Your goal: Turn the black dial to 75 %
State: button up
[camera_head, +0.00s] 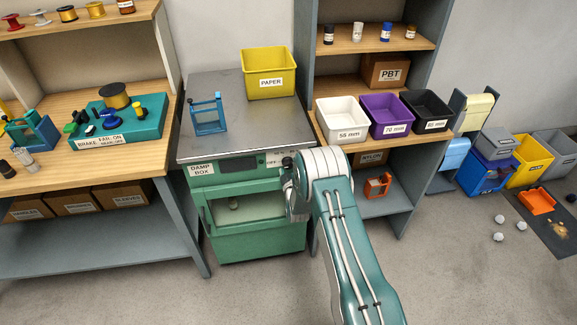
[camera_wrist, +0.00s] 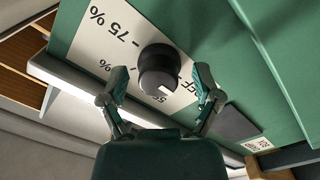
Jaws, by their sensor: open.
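The black dial (camera_wrist: 157,68) sits on a white scale plate (camera_wrist: 84,42) on the green machine front in the wrist view. The plate reads "75 %" at the upper left, with OFF lettering at the dial's lower right. A short white mark on the dial faces its lower right in the picture, towards the OFF lettering. My gripper (camera_wrist: 160,72) is open, one finger on each side of the dial, with visible gaps; depth is hard to judge. In the head view my gripper (camera_head: 292,190) is at the front right of the green damp box (camera_head: 258,236).
A yellow PAPER bin (camera_head: 269,84) and a blue frame (camera_head: 208,116) stand on the box's metal top (camera_head: 232,95). A workbench (camera_head: 100,178) is close on the left. A shelf with white (camera_head: 341,120), purple and black bins is on the right.

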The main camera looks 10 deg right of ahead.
jog(key=shift+w, duration=0.3)
jog(key=shift+s, duration=0.1)
jog(key=c, duration=1)
